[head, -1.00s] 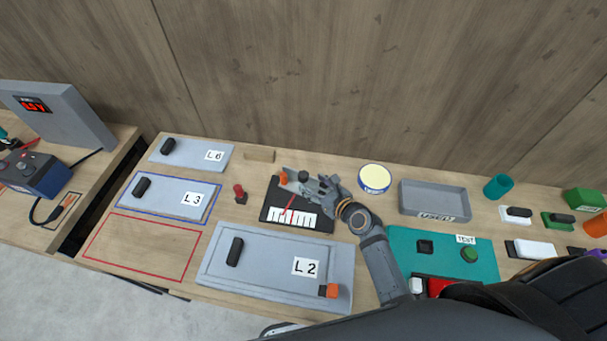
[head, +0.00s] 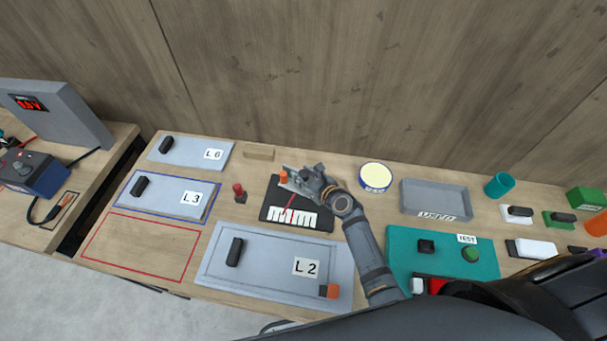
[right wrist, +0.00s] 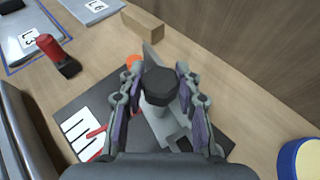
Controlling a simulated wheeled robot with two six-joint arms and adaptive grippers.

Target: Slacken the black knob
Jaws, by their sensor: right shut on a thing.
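The black knob (right wrist: 159,84) is a dark, faceted cap on a grey clamp-like fixture (right wrist: 170,122), seen from above in the right wrist view. My right gripper (right wrist: 160,80) has its fingers on both sides of the knob and is shut on it. In the head view my right gripper (head: 305,178) is over the back of the black panel (head: 325,219) with the white-striped scale and red pointer, and it mostly hides the knob. An orange block (head: 284,176) is just left of the fingers. My left gripper is not in view.
A red-topped post (head: 239,191) stands left of the black panel and a wooden block (head: 259,152) lies behind. The L2 plate (head: 275,255) is in front.

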